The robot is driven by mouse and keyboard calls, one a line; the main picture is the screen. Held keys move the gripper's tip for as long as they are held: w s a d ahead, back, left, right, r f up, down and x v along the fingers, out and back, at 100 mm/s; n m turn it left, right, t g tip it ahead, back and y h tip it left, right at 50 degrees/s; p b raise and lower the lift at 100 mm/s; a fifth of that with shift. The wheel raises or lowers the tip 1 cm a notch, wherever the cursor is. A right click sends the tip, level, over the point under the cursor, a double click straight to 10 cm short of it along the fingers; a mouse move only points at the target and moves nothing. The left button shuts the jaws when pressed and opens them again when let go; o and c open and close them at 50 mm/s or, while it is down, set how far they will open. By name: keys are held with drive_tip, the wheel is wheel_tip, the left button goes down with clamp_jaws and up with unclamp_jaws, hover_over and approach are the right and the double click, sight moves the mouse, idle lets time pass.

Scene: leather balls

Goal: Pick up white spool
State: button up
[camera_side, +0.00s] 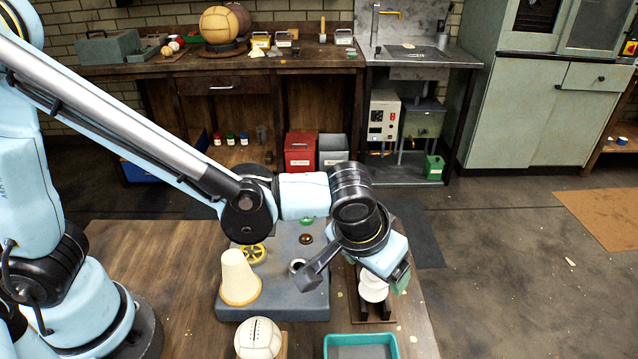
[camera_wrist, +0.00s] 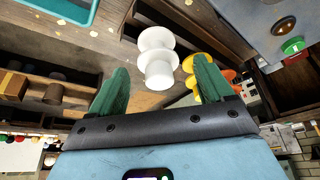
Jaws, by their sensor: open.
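The white spool (camera_side: 373,285) sits on a dark rack at the right of the grey block in the side view, partly covered by my arm. In the wrist view the white spool (camera_wrist: 158,60) shows its flanges and narrower waist, ahead of and between the fingertips. My gripper (camera_wrist: 160,70) has two green fingers spread apart with nothing held between them. In the side view only a bit of a green finger of my gripper (camera_side: 402,282) shows, just right of the spool. I cannot tell the exact gap between fingers and spool.
A grey block (camera_side: 270,305) carries a yellow wheel (camera_side: 253,254) and a cream cone (camera_side: 239,278). A stitched ball (camera_side: 258,338) stands at the front edge, with a teal tray (camera_side: 361,339) to its right. Bare wooden tabletop (camera_side: 150,260) lies at left.

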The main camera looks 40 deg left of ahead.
drive_tip(key=shift+x, duration=1.55)
drive_tip(key=c, duration=1)
drive_tip(key=shift+r, duration=0.1)
